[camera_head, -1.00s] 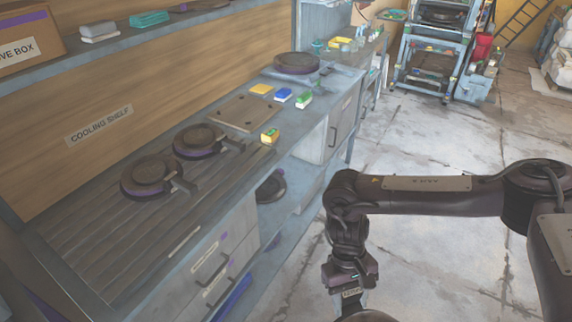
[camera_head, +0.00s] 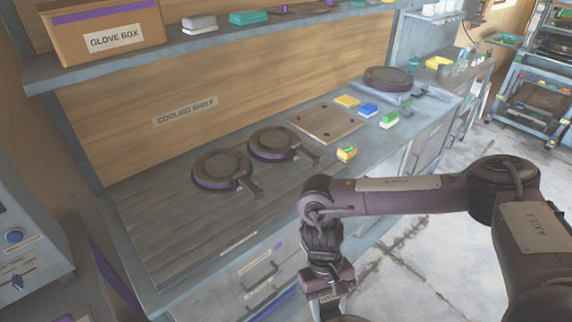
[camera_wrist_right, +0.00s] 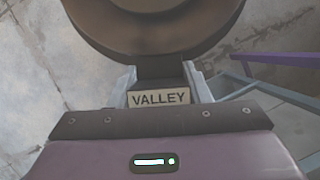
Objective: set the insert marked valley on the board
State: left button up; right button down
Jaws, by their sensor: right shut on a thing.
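My right gripper (camera_head: 328,300) hangs low in front of the counter. In the right wrist view my right gripper (camera_wrist_right: 160,98) is shut on the handle of the valley insert (camera_wrist_right: 155,30), a dark round plate with a label reading VALLEY. In the head view most of the insert is cut off by the bottom edge. The board (camera_head: 327,124) is a flat brown panel with dark spots near its corners, lying bare on the counter, further back than the gripper. My left gripper is not in view.
Two dark round inserts with handles (camera_head: 222,167) (camera_head: 280,143) lie on the slatted cooling shelf (camera_head: 165,235). Yellow, blue and green blocks (camera_head: 368,110) lie right of the board, and a yellow-orange block (camera_head: 346,153) in front. Another round plate (camera_head: 388,78) is behind.

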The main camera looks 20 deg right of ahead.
aim_at(335, 124)
jog(key=i+l+u, duration=0.25)
jog(key=l, duration=0.5)
jog(key=i+l+u, duration=0.1)
jog(key=l+u, duration=0.15)
jog(key=l, duration=0.5)
jog(key=l+u, duration=0.25)
jog(key=l, duration=0.5)
